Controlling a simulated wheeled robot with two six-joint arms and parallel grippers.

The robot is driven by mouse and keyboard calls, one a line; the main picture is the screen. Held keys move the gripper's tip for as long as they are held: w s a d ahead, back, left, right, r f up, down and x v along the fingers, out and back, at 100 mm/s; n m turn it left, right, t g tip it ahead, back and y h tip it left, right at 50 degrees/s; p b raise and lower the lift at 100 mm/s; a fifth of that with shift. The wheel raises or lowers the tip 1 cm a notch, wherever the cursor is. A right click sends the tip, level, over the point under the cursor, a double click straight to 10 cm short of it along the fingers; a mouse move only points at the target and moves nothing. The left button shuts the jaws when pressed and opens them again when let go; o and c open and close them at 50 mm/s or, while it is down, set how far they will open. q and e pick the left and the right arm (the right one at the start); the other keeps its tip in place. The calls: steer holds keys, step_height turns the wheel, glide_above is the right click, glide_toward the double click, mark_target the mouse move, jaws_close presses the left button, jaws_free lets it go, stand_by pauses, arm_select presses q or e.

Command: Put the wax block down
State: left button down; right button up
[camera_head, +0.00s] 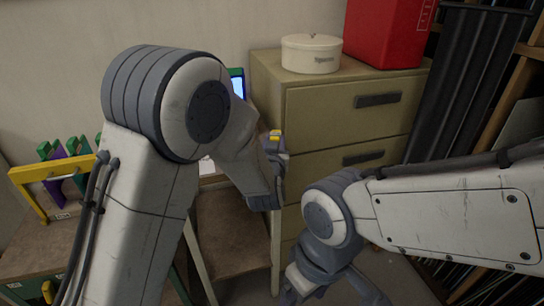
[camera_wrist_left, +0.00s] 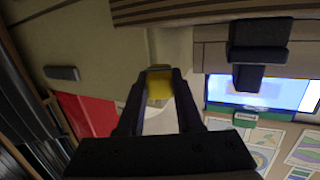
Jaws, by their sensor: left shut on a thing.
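The yellow wax block (camera_head: 275,134) is held up in front of the drawer cabinet in the head view. My left gripper (camera_head: 274,146) is shut on it. In the left wrist view the block (camera_wrist_left: 159,84) sits between the two dark fingertips of my left gripper (camera_wrist_left: 158,82). My right gripper (camera_head: 332,292) is low at the bottom of the head view, cut off by the edge. Its fingers do not show clearly.
A beige drawer cabinet (camera_head: 335,118) carries a round white tin (camera_head: 311,54) and a red container (camera_head: 388,32). A lit screen (camera_head: 237,84) is partly hidden behind my left arm. A yellow-handled rack (camera_head: 40,172) stands at the left. Dark rolls (camera_head: 465,85) lean at the right.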

arm_select(q)
steer(key=shift+w+a+f, duration=0.15)
steer(key=shift+a+f, duration=0.25)
steer(key=shift+f, duration=1.8)
steer(key=shift+f+b, duration=0.15)
steer(key=shift+b, duration=0.25)
steer(key=c, duration=0.6)
jaws_free()
